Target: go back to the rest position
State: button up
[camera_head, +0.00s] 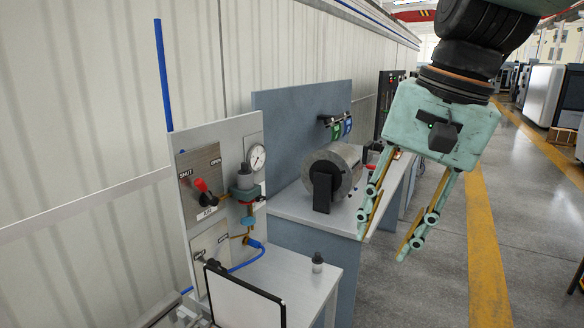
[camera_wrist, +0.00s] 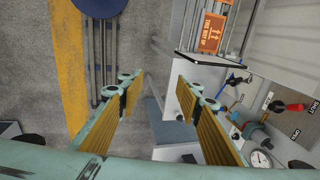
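My gripper (camera_head: 384,246) hangs at the right of the head view, pointing down, with its two fingers apart. It is open and nothing shows between the fingers. In the wrist view my gripper (camera_wrist: 155,95) also shows open, with only the grey floor and a bench edge seen beyond it. It is in the air in front of the benches, touching nothing that I can see.
A panel with a red-handled valve (camera_head: 203,191) and a pressure gauge (camera_head: 256,157) stands at the left, above a small bench (camera_head: 290,279). A metal cylinder (camera_head: 333,171) sits on a second bench. An orange box (camera_wrist: 213,32) shows in the wrist view. The aisle floor (camera_head: 425,285) is clear.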

jog(key=s+d+f+n+t+h+b, duration=0.1)
jog(key=s+d+f+n, duration=0.1)
jog(key=s, duration=0.7)
jog(key=s+d+f+n+t+h+b, duration=0.1)
jog(key=s+d+f+n, duration=0.2)
jog(key=s, duration=0.6)
jog(key=shift+d+f+n+b, duration=0.35)
jog(key=shift+f+n, duration=0.25)
jog(key=shift+f, duration=0.7)
